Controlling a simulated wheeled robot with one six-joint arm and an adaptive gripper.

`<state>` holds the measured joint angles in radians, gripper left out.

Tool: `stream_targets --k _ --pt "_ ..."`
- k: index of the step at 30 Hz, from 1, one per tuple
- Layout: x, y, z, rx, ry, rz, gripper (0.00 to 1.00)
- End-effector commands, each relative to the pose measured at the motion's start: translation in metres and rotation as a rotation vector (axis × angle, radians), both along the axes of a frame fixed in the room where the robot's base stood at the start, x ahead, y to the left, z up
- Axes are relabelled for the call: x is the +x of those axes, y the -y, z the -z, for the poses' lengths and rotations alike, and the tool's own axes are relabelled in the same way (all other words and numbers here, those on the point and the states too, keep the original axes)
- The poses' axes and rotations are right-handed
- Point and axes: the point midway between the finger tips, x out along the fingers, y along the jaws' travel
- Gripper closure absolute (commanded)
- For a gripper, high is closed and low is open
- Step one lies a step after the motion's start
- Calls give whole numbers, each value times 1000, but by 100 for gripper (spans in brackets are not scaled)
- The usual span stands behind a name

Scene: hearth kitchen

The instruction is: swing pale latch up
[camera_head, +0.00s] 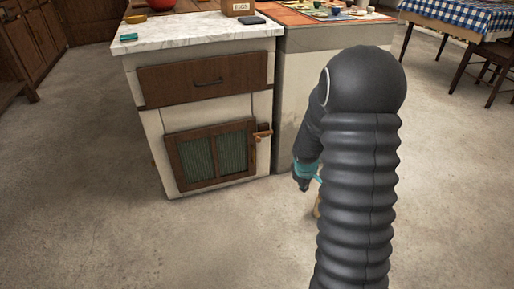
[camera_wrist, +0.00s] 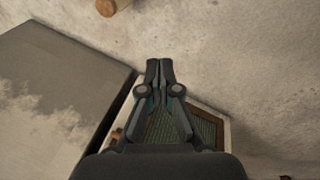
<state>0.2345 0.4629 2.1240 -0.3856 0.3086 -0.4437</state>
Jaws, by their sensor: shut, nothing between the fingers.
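The pale tan latch (camera_head: 262,133) is at the right edge of a low cabinet door (camera_head: 211,154) with green mesh panels. It lies roughly level across the door's edge. The door looks shut. My gripper (camera_head: 303,186) is to the right of the latch and lower, apart from it, partly hidden by my dark arm. In the wrist view my gripper (camera_wrist: 160,68) has its fingers together and empty. The mesh door (camera_wrist: 187,130) shows behind the fingers there. A small tan bit left of the fingers may be the latch, but I cannot be sure.
A drawer (camera_head: 206,79) is above the door, under a marble top (camera_head: 200,32). A grey unit (camera_head: 300,75) adjoins on the right. A small tan object (camera_head: 317,208) is partly hidden behind my arm. The floor (camera_head: 90,190) in front is clear.

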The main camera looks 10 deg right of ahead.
Motion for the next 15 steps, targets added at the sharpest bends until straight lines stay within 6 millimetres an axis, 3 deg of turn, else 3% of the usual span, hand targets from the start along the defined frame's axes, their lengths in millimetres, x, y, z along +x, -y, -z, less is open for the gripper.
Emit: stream_targets --k 1,8,15 --pt "10 4 17 -9 6 -51 100" --pt "59 13 77 -68 82 -361 100" --pt "116 7 133 -170 234 -776 100"
